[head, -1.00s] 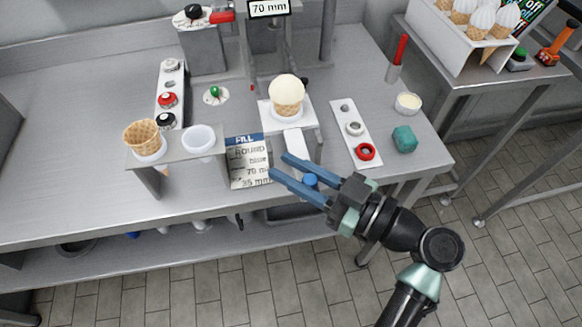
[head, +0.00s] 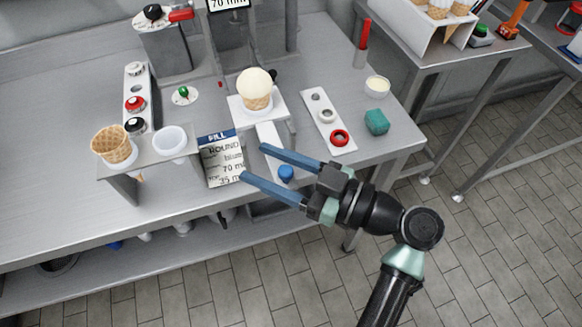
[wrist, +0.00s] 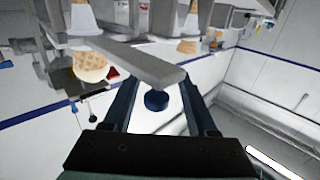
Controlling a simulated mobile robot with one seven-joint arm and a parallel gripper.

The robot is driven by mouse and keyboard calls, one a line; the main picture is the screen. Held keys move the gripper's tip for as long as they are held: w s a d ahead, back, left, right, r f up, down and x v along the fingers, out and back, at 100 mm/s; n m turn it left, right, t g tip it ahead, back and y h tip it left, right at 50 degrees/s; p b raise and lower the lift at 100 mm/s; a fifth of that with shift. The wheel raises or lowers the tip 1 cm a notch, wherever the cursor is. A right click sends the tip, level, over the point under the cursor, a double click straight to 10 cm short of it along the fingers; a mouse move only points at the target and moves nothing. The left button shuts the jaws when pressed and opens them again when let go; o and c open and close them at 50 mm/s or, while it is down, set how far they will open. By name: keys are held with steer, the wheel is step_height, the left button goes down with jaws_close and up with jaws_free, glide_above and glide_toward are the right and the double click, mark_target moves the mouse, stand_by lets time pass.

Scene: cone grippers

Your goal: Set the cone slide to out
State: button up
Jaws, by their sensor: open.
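The cone slide is a white bar (head: 269,141) running forward from a small white stand (head: 245,110) at the bench's front. A blue knob (head: 286,172) is at its front end. A waffle cone with a pale round scoop (head: 257,89) stands upright on the stand. My gripper (head: 252,161) is open at the front edge, with its blue fingers pointing left on either side of the knob in the head view. The wrist view shows the knob (wrist: 156,100) between the fingers (wrist: 157,93). I cannot tell whether either finger touches it.
Left of the slide are a fill card (head: 221,160), a white cup (head: 171,141) and an empty waffle cone (head: 113,146) in a rack. Right are a button panel (head: 329,118), a teal block (head: 376,121) and a small cup (head: 377,86). Open floor lies in front.

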steer(key=b+v, duration=0.2)
steer(key=v, duration=1.1)
